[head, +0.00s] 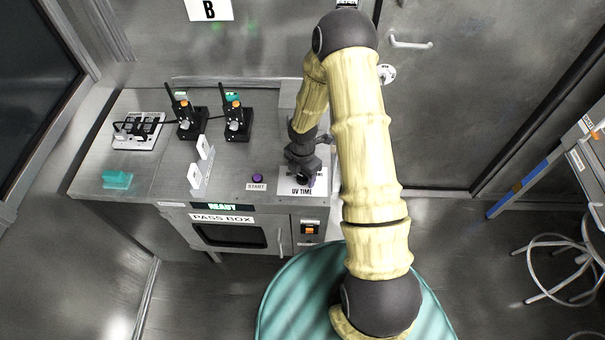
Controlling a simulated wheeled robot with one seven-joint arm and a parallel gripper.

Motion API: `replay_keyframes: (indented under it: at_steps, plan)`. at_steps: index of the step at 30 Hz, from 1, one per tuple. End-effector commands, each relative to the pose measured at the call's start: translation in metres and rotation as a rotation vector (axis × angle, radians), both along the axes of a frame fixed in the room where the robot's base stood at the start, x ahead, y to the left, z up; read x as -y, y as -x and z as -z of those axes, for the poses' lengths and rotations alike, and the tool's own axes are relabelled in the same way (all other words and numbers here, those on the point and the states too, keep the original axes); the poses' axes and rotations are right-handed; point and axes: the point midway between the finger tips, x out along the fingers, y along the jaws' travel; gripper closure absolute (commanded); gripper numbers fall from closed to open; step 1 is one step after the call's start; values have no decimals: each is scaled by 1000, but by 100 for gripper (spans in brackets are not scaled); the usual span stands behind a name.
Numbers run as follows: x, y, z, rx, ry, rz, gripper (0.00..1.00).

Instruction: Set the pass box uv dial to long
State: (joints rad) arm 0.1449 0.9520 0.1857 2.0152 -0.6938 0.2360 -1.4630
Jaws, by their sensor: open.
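The pass box (223,218) is a grey metal cabinet with a dark window, its name label and a "READY" display on the front. On its top right lies a white plate (287,187) marked "UV TIME". My gripper (305,180) is over this plate, pointing down, with its fingers open. The UV dial is hidden by my gripper, so I cannot see its setting or whether the fingers touch it. A purple START button (257,178) is left of the plate.
Two black radios in chargers (237,124), a power strip (138,131), a white stand (201,174) and a teal tray (117,180) are on the counter. An orange-lit switch (309,229) is on the front. A stool (560,255) and a blue-edged ladder-like frame (530,183) stand at right.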

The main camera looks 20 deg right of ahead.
Motion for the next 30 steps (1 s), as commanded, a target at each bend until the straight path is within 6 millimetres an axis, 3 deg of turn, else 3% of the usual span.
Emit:
replay_keyframes:
  at_steps: [9,16,30]
  plan:
    - [0,0,3,1,1,-1,43]
    - [0,0,2,0,0,-1,87]
    - [0,0,3,0,1,69,87]
